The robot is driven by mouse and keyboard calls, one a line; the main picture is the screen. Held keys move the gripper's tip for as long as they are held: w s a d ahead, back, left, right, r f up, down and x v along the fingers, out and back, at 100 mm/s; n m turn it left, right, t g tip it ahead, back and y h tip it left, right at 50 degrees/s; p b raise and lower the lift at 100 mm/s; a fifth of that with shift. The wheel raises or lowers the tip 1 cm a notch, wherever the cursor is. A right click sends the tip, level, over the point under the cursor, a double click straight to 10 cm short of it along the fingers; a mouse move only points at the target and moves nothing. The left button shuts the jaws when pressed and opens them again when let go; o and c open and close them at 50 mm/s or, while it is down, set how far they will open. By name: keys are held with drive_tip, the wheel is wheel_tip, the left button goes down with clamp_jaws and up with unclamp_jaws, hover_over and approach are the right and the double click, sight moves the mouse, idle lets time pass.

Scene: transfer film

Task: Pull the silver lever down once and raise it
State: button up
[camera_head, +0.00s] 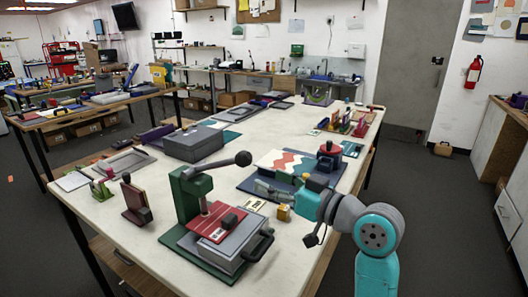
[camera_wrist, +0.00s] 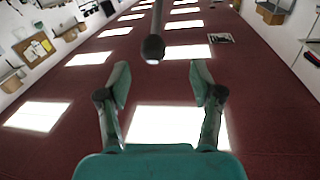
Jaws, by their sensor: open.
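A green press (camera_head: 195,195) stands on the near part of the white table. Its grey lever (camera_head: 215,166) rises slightly to the right and ends in a dark ball knob (camera_head: 243,158). My gripper (camera_head: 262,188) points left, below and right of the knob in the head view. In the wrist view my gripper (camera_wrist: 160,82) has its two fingers spread wide with nothing between them. The lever's rod (camera_wrist: 157,18) enters from the top there, and its knob (camera_wrist: 152,48) shows just above the fingertips, roughly midway between them. I see no contact.
The press has a red plate (camera_head: 216,222) and a grey box (camera_head: 243,250) with a black handle at its base. A board with a red and white zigzag pattern (camera_head: 285,160) lies behind my gripper.

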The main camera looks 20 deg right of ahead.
sight(250, 162)
drive_tip(key=x, duration=0.3)
drive_tip(key=r+x, duration=0.1)
drive_tip(key=x, duration=0.3)
drive_tip(key=d+x, duration=0.1)
drive_tip(key=x, duration=0.2)
drive_tip(key=shift+w+a+r, duration=0.1)
drive_tip(key=shift+w+r, duration=0.2)
drive_tip(key=shift+w, duration=0.25)
clamp_jaws()
